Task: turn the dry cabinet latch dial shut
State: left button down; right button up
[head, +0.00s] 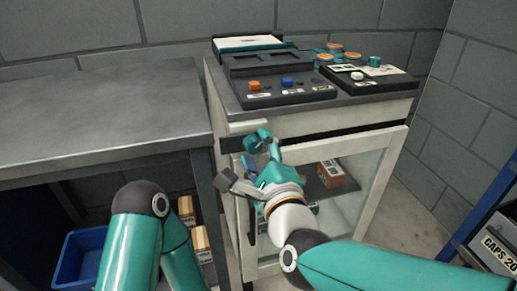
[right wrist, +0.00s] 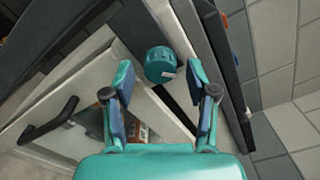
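The latch dial (head: 251,143) is a teal round knob on the upper left front of the pale dry cabinet (head: 290,126). In the right wrist view the dial (right wrist: 160,63) shows a small white mark at its lower right edge. My right gripper (head: 257,151) is at the dial, and in the right wrist view its fingers (right wrist: 161,78) are spread apart. The dial appears between and just beyond the fingertips, with visible gaps on both sides. The cabinet's glass door (head: 368,172) is partly hidden by my right arm. My left arm shows at lower left; its gripper is out of view.
A dark handle (right wrist: 48,120) stands out from the door beside the dial. A dark panel with coloured buttons (head: 290,89) lies on the cabinet top. A grey bench (head: 105,110) stands at left, with a blue bin (head: 80,257) and small boxes (head: 201,243) below.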

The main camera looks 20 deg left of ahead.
jog(key=shift+a, duration=0.1)
grip_shut()
